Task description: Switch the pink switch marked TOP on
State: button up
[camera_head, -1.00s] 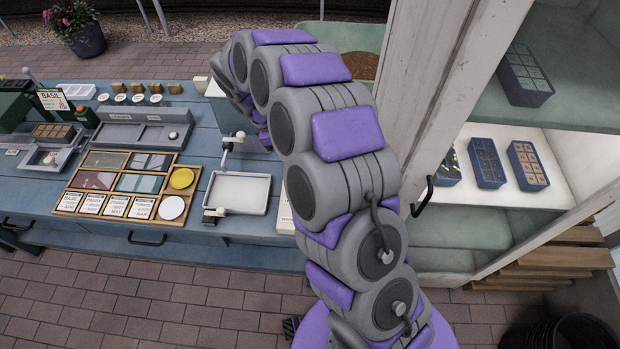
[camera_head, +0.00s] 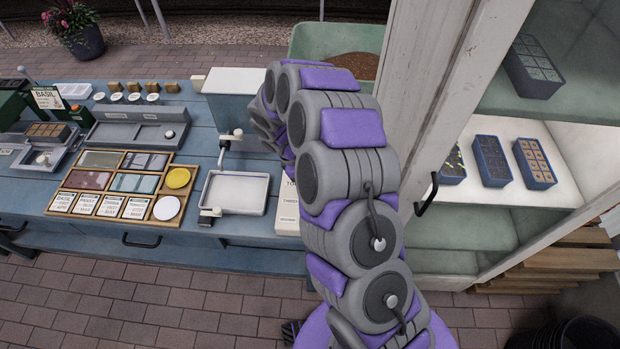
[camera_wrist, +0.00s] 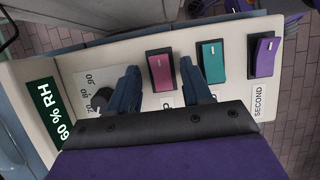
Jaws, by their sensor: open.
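In the wrist view, a pink rocker switch (camera_wrist: 161,71) sits on a pale control panel (camera_wrist: 110,60). A teal switch (camera_wrist: 212,61) and a purple switch (camera_wrist: 264,56) stand in a row to its right. The purple one has the label SECOND below it. The label under the pink switch is hidden by my gripper. My gripper (camera_wrist: 164,80) is open, with one dark finger left of the pink switch and the other between it and the teal switch. I cannot tell whether the fingers touch the panel. In the head view, my arm hides the gripper, and part of the panel (camera_head: 287,215) shows beside it.
A dark knob (camera_wrist: 103,100) with a number scale and a green 60 % RH label (camera_wrist: 52,118) are on the panel's left. In the head view, a white tray (camera_head: 238,192) lies left of the panel. A cabinet post (camera_head: 445,110) stands close right of my arm.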

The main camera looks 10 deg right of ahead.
jog(key=shift+c, duration=0.3)
grip_shut()
jog(key=p, duration=0.1)
jog(key=y+p, duration=0.1)
jog(key=p, duration=0.1)
jog(key=shift+s+d+r+y, duration=0.2)
jog(key=shift+d+r+y, duration=0.1)
jog(key=shift+d, duration=0.05)
jog(key=y+p, duration=0.1)
jog(key=t+p, duration=0.1)
jog(key=p, duration=0.1)
jog(key=shift+s+d+f+y, duration=0.1)
jog(key=shift+d+y, duration=0.15)
jog(key=shift+y, duration=0.15)
jog(key=shift+d+f+y+p, duration=0.1)
jog(key=shift+f+y+p, duration=0.2)
jog(key=shift+y+p, duration=0.4)
jog(key=shift+t, duration=0.3)
jog(key=shift+o, duration=0.3)
grip_release()
jog(key=shift+d, duration=0.1)
